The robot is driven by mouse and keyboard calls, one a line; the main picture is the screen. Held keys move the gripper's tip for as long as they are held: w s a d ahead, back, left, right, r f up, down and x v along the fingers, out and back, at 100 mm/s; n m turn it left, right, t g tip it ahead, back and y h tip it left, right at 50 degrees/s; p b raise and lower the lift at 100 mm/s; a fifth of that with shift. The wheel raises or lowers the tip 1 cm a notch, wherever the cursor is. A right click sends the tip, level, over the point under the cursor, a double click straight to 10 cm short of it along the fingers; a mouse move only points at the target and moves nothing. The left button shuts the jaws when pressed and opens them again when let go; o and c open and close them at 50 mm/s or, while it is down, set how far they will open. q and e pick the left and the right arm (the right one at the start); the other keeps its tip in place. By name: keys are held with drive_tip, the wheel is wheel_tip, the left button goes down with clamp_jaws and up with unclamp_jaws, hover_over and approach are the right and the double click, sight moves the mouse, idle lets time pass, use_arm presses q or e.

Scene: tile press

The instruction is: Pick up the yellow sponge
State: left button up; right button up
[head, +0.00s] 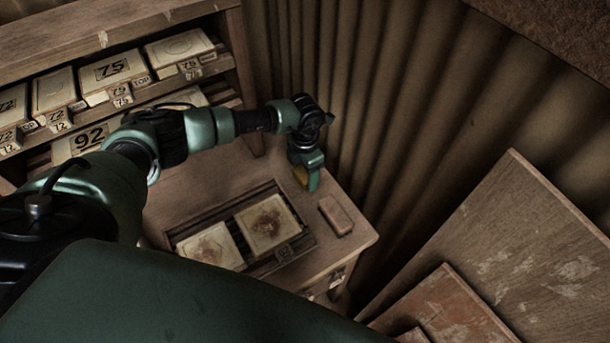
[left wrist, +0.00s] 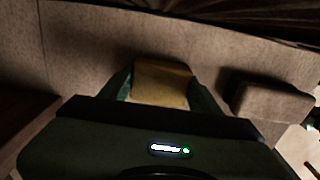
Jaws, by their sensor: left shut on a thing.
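The yellow sponge (left wrist: 162,84) sits between the two fingers of my left gripper (left wrist: 160,92) in the left wrist view. In the head view a small yellow-orange part of the sponge (head: 300,175) shows at the fingertips of my left gripper (head: 306,182); the rest is hidden by the gripper. The gripper is shut on the sponge and points down over the back right of the table (head: 355,240). I cannot tell whether the sponge still touches the table. My right gripper is not in view.
A brown block (head: 336,214) lies right of my left gripper; it also shows in the left wrist view (left wrist: 272,101). A dark tray (head: 308,243) with two stained tiles is in front. A shelf (head: 235,50) of numbered tiles stands at left, a corrugated wall (head: 400,110) behind.

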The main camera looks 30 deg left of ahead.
sight(305, 173)
use_arm(q)
drive_tip(key=shift+r, duration=0.45)
wheel_tip(305, 173, up, 19)
drive_tip(key=b, duration=0.4)
